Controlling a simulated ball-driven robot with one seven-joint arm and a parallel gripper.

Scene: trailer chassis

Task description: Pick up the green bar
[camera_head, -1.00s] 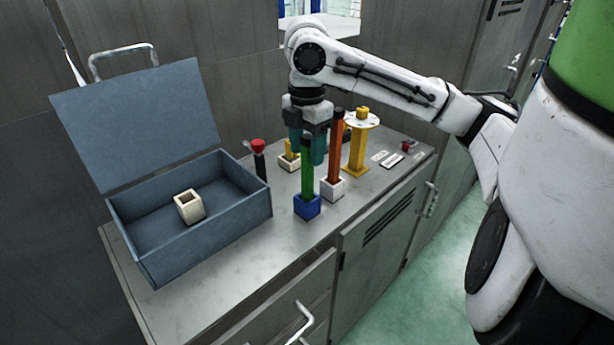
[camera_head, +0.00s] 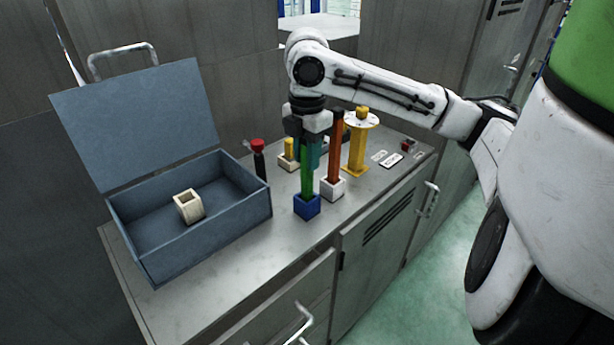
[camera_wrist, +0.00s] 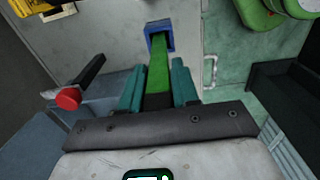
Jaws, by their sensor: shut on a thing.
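The green bar (camera_head: 307,172) stands upright in a blue square holder (camera_head: 307,207) on the counter in the head view. My gripper (camera_head: 310,146) is at the bar's upper part, pointing down. In the wrist view the green bar (camera_wrist: 158,70) runs between the two teal fingers of my gripper (camera_wrist: 157,90), which are shut on it. The bar's lower end is still inside the blue holder (camera_wrist: 160,40). The bar's top is hidden by my gripper in the head view.
An orange bar (camera_head: 336,150) in a white holder stands close right of the green bar. A yellow spool-like stand (camera_head: 357,150) is behind it. A red-topped black post (camera_head: 259,155) and an open blue box (camera_head: 205,235) are to the left. The counter's front is clear.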

